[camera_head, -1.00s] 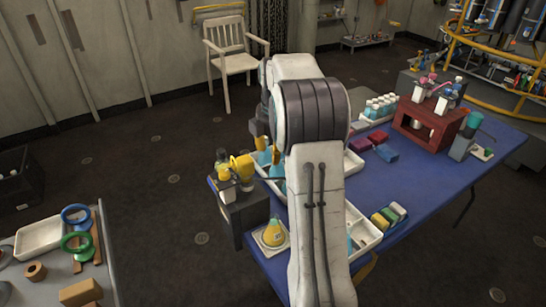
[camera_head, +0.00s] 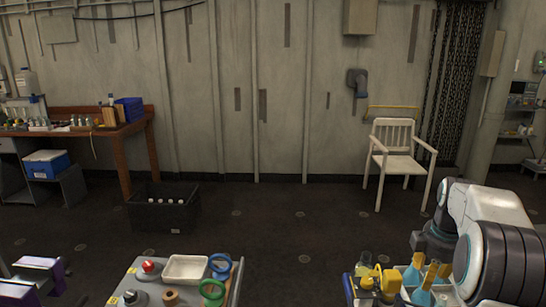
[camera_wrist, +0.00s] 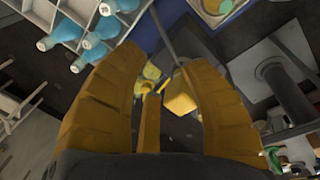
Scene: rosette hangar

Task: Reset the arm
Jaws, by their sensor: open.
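My gripper (camera_wrist: 158,68) shows in the wrist view as two broad yellow fingers standing apart. Yellow items (camera_wrist: 179,97) show in the gap between the fingers, apparently beyond them; I see no grip on them. Blue bottles with white caps (camera_wrist: 85,42) lie to the upper left of the fingers in that view. In the head view my arm (camera_head: 495,245) is folded at the lower right, and I cannot clearly pick out its gripper there.
Bottles with orange tops (camera_head: 413,273) stand beside my arm. A metal cart (camera_head: 185,297) at bottom centre bears a white tray (camera_head: 185,268), a blue ring (camera_head: 220,264) and a green ring (camera_head: 212,292). A black crate (camera_head: 163,210), a white chair (camera_head: 398,160) and a wooden bench (camera_head: 125,135) stand farther back. Open floor lies between.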

